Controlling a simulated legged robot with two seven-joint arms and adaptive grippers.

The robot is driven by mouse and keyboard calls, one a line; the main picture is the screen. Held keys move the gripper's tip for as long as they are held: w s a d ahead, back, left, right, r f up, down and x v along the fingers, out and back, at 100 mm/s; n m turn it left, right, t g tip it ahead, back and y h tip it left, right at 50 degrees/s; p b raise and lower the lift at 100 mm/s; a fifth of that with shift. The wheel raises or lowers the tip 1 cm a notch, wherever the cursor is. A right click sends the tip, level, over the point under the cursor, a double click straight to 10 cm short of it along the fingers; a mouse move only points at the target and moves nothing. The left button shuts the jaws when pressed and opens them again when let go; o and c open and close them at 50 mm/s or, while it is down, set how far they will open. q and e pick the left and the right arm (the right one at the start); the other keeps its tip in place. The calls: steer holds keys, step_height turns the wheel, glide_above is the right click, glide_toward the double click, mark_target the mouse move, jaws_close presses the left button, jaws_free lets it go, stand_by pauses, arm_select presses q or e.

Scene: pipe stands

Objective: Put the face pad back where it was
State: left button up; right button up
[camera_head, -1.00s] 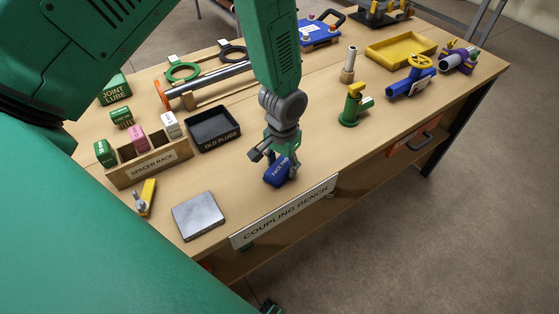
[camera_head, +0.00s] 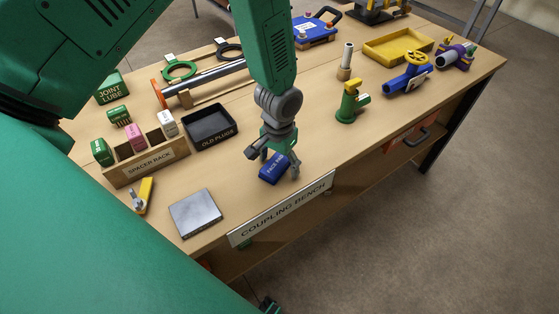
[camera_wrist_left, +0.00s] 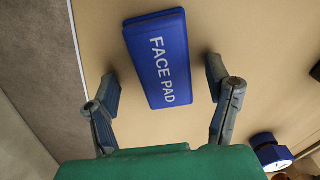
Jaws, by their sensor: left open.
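The face pad (camera_head: 273,169) is a blue block with white lettering near the front edge of the bench, behind the bench's name sign. It appears to lie on the wood. My left gripper (camera_head: 279,165) is over it, pointing down. In the left wrist view the face pad (camera_wrist_left: 158,58) lies between the two spread fingers of my left gripper (camera_wrist_left: 164,85), with a gap on each side. The pad extends past the fingertips there. The gripper is open and holds nothing. My right gripper is not in view.
On the wooden bench (camera_head: 330,135), a grey metal plate (camera_head: 195,213) lies left of the pad. The black old plugs tray (camera_head: 210,128) and spacer rack (camera_head: 150,163) stand behind it. A green fitting (camera_head: 351,103) stands to the right. Bare wood lies between pad and fitting.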

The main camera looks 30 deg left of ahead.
mark_target(275, 161)
arm_select(q)
steer(key=shift+a+f, duration=0.1)
steer(key=shift+a, duration=0.4)
steer(key=shift+a+r, duration=0.25)
steer(key=shift+r, duration=0.05)
steer(key=shift+d+r, duration=0.3)
steer(key=shift+r, duration=0.3)
steer(key=shift+d+r, duration=0.3)
steer(key=shift+r, duration=0.5)
steer(key=shift+a+r, duration=0.5)
steer(key=shift+r, duration=0.4)
steer(key=shift+d+r, duration=0.2)
steer(key=shift+r, duration=0.3)
steer(key=shift+d+r, duration=0.2)
steer(key=shift+r, duration=0.5)
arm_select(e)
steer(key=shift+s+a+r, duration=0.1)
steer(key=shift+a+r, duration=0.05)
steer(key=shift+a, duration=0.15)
arm_select(q)
steer(key=shift+a, duration=0.3)
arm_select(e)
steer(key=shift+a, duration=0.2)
